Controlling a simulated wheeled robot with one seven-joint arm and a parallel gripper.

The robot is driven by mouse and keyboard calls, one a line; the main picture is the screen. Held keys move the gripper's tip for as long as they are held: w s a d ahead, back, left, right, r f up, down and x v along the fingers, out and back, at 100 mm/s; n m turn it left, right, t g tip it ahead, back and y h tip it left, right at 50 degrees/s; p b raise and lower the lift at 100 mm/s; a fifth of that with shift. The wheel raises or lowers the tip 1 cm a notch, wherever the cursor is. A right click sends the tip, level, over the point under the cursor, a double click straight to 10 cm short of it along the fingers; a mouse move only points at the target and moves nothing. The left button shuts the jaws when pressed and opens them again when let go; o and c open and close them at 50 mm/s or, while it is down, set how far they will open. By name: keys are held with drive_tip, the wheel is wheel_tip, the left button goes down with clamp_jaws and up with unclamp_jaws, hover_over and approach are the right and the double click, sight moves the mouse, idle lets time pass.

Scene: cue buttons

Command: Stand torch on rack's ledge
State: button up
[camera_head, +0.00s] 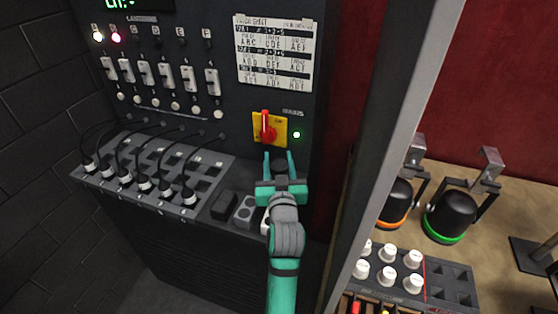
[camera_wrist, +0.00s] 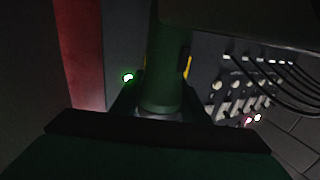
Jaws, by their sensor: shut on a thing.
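My gripper (camera_head: 279,158) is shut on a dark cylinder, which looks like the torch (camera_head: 280,168). In the wrist view the torch (camera_wrist: 165,72) is a dark green cylinder between the fingers, its far end running out of the top of the picture. The rack (camera_head: 215,50) is a dark panel with switches, lamps and a chart. The gripper is in front of its lower right part, just below a red rotary switch (camera_head: 267,128) on a yellow plate. The rack's ledge (camera_head: 212,175) juts out below the panel; my arm hides its right end.
Several cabled plugs (camera_head: 140,180) stand in the ledge's left part. A black block (camera_head: 224,206) and a grey two-hole block (camera_head: 246,211) sit near my arm. A grey post (camera_head: 385,130) rises to the right, with lamps (camera_head: 450,215) on a bench beyond.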

drive_tip(key=o, duration=1.3)
drive_tip(key=shift+d+f, duration=0.1)
drive_tip(key=shift+o, duration=0.2)
drive_tip(key=s, duration=0.8)
drive_tip(key=s+d, duration=0.1)
drive_tip(key=s, duration=0.3)
